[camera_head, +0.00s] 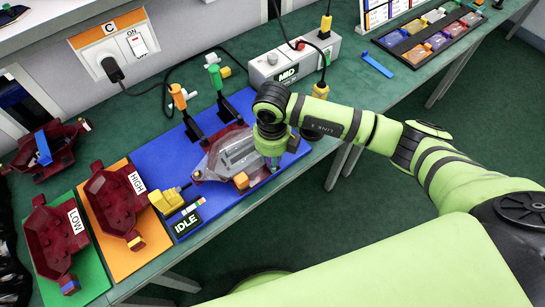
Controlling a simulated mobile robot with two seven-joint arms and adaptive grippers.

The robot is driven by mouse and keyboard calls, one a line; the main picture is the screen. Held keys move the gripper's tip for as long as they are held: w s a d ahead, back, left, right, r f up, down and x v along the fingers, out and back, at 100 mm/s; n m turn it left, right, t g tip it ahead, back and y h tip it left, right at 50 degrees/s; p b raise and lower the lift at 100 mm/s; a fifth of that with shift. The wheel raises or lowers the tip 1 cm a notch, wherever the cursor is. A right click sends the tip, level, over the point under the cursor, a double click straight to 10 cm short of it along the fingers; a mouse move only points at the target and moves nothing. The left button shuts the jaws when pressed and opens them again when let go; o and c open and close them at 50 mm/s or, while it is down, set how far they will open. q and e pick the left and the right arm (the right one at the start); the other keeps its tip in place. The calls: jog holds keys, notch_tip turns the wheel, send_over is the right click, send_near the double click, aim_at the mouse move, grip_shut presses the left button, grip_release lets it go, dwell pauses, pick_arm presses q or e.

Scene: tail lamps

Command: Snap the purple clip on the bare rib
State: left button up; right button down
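A tail lamp with a clear cover and dark red housing (206,172) lies on the blue mat (165,157), with an orange piece (240,181) at its near edge. My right arm comes in from the right, and its gripper (272,158) points down at the lamp's right end. The fingers are small and partly merged with the lamp, so I cannot tell whether they touch it or hold something. I cannot clearly make out a purple clip or a bare rib; the gripper covers part of that end. My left gripper is not in view.
Red housings sit on the orange HIGH mat (146,258) and green LOW mat (92,272). Another housing (45,148) holds a blue strip. Clamp stands (190,122) rise behind the lamp. A MID power box (290,68), cables and a parts tray (417,55) stand farther back.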

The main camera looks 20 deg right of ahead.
jog(key=shift+s+f, duration=0.15)
jog(key=shift+f, duration=0.05)
jog(key=c, duration=0.8)
grip_release()
jog(key=shift+c, duration=0.2)
jog(key=shift+r, duration=0.1)
jog(key=shift+w+r, duration=0.2)
jog(key=shift+r, duration=0.05)
notch_tip(320, 180, up, 12)
jog(key=shift+f, duration=0.25)
